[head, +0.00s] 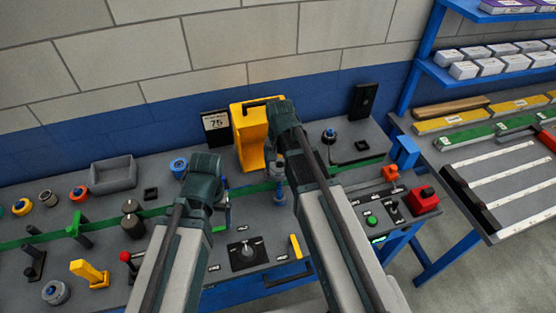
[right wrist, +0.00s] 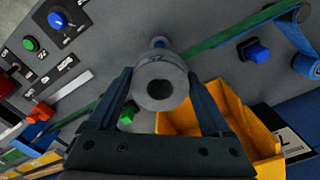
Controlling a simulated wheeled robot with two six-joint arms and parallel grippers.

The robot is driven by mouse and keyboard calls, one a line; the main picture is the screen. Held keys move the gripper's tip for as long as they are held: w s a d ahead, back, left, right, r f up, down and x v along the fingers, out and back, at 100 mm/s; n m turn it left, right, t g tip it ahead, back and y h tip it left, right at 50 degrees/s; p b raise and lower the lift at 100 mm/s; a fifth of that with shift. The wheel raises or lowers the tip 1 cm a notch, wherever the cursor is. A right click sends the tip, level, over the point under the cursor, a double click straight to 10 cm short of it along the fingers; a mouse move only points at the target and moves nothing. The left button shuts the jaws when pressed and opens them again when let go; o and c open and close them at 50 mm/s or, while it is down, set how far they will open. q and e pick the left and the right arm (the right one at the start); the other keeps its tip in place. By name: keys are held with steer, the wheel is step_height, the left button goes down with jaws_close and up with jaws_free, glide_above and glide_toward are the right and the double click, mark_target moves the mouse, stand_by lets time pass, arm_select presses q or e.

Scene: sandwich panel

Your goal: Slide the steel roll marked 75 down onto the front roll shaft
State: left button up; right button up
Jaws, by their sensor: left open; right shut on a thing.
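My right gripper (right wrist: 160,98) is shut on a grey steel roll (right wrist: 158,92) with a dark central bore. A partly legible mark shows on the roll's far side. In the right wrist view, a small blue-grey post end (right wrist: 160,42) shows just past the roll; I cannot tell whether the roll touches it. In the head view, my right gripper (head: 279,167) is over the green strip, and a blue-grey upright piece (head: 280,194) shows below it. My left gripper (head: 224,204) is open to the left, mostly hidden by its wrist. The front shaft is not clearly visible.
A dial panel (head: 244,253) lies in front. A red button box (head: 422,198) is at the right. A grey tray (head: 113,175) sits at the left.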

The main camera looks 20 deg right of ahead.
arm_select(q)
steer(key=shift+f, duration=0.1)
arm_select(e)
steer(key=shift+f, duration=0.15)
arm_select(q)
steer(key=shift+f+b, duration=1.4)
steer(key=shift+b, duration=0.05)
arm_select(e)
steer(key=shift+f, duration=1.4)
arm_select(q)
steer(key=shift+f, duration=0.1)
arm_select(e)
steer(key=shift+f, duration=0.1)
arm_select(q)
steer(key=shift+f+b, duration=2.15)
steer(key=shift+b, duration=0.1)
arm_select(e)
steer(key=shift+f, duration=2.15)
arm_select(q)
steer(key=shift+f+b, duration=0.3)
arm_select(e)
steer(key=shift+f, duration=0.25)
arm_select(q)
steer(key=shift+f+b, duration=2.4)
arm_select(e)
steer(key=shift+f, duration=2.4)
steer(key=o, duration=1.5)
